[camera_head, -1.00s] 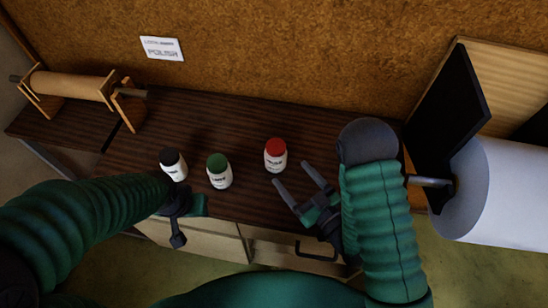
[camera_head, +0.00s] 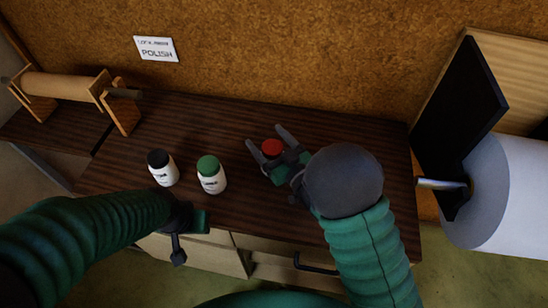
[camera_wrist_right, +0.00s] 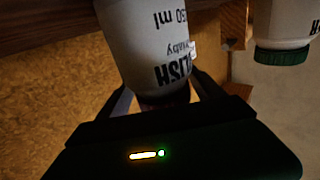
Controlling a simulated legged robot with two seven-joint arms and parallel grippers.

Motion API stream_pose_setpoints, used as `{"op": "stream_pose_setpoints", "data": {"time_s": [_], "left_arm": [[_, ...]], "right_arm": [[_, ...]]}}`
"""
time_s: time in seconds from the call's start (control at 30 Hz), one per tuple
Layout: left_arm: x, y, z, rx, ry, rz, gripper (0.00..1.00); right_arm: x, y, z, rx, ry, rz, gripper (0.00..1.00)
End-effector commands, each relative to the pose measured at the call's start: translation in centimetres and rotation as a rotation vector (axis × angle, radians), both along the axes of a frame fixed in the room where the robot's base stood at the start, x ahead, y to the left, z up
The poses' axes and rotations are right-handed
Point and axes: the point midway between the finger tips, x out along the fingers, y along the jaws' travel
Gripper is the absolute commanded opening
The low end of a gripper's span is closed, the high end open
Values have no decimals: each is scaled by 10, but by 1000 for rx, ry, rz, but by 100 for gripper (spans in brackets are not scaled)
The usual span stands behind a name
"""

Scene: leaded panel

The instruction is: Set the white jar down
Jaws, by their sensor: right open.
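Three white jars stand on the dark wooden bench. The red-lidded jar (camera_head: 271,147) is between the fingers of my right gripper (camera_head: 265,136), which is open; most of its body is hidden there. In the right wrist view the white jar body (camera_wrist_right: 145,40) with dark print is close, between the two fingers; contact cannot be told. The green-lidded jar (camera_head: 211,176) and the black-lidded jar (camera_head: 162,168) stand to the left. The green-lidded jar also shows in the wrist view (camera_wrist_right: 283,35). My left gripper (camera_head: 184,218) is at the bench's front edge, its fingers unclear.
A paper roll on a wooden stand (camera_head: 62,87) is at the back left. A large white roll (camera_head: 505,195) and a black panel (camera_head: 460,115) are at the right. A sign reading POLISH (camera_head: 156,49) is on the cork wall. The back of the bench (camera_head: 215,112) is clear.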

Motion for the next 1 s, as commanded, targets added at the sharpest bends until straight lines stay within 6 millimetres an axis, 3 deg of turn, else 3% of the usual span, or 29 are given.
{"op": "stream_pose_setpoints", "data": {"time_s": [0.17, 0.73, 1.0], "left_arm": [[0, 0, 0, 0, 0, 0, 36], [0, 0, 0, 0, 0, 0, 36], [0, 0, 0, 0, 0, 0, 36]], "right_arm": [[0, 0, 0, 0, 0, 0, 76], [0, 0, 0, -1, 1, 0, 1], [0, 0, 1, 1, -1, 0, 0]]}}
